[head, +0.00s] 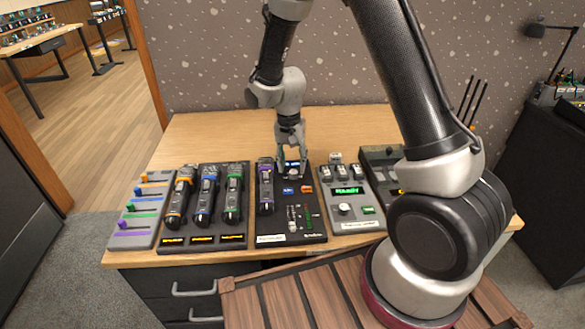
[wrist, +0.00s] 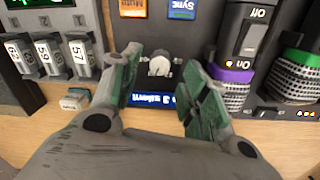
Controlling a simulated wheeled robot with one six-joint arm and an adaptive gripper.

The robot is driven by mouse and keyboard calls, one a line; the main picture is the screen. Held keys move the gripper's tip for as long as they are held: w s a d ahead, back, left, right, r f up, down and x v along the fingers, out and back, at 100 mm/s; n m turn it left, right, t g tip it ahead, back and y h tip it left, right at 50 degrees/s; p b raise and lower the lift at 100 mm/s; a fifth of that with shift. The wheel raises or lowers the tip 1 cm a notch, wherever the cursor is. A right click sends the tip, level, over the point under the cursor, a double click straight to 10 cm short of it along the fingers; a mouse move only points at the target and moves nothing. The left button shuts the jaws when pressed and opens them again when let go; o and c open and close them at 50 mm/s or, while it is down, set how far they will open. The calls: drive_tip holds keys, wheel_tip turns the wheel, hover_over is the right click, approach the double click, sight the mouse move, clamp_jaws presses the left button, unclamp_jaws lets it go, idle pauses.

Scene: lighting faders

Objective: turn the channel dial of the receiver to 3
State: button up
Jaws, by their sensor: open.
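The receiver (head: 271,226) is a dark panel on the desk with a purple-ringed microphone, blue and orange buttons and a slider. My gripper (head: 291,165) is over the far end of the receiver and hides the dial in the head view. In the wrist view my gripper (wrist: 162,62) is open, with one green-padded finger on each side of the dial and gaps between. A blue display (wrist: 152,100) with upside-down text lies by the dial, partly hidden by the fingers.
A rack of several microphones (head: 205,243) stands left of the receiver, and a fader panel (head: 135,225) beyond it. A grey box with a green READY display (head: 349,190) stands to the right. The desk (head: 205,130) is clear behind the devices.

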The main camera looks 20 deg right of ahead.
wheel_tip(320, 180, up, 9)
drive_tip(key=shift+w+a+r, duration=0.15)
drive_tip(key=shift+a, duration=0.15)
drive_tip(key=n, duration=1.4)
hover_over(293, 173)
drive_tip(key=f, duration=0.4)
drive_tip(key=shift+s+d+f, duration=0.1)
drive_tip(key=shift+s+d, duration=0.1)
drive_tip(key=shift+s, duration=0.05)
drive_tip(key=n, duration=0.5)
drive_tip(key=shift+w+a+f+t, duration=0.15)
drive_tip(key=shift+w+f+t, duration=0.05)
drive_tip(key=shift+w+t, duration=0.2)
wheel_tip(293, 173, down, 8)
drive_tip(key=shift+w+r, duration=0.15)
drive_tip(key=shift+r, duration=0.05)
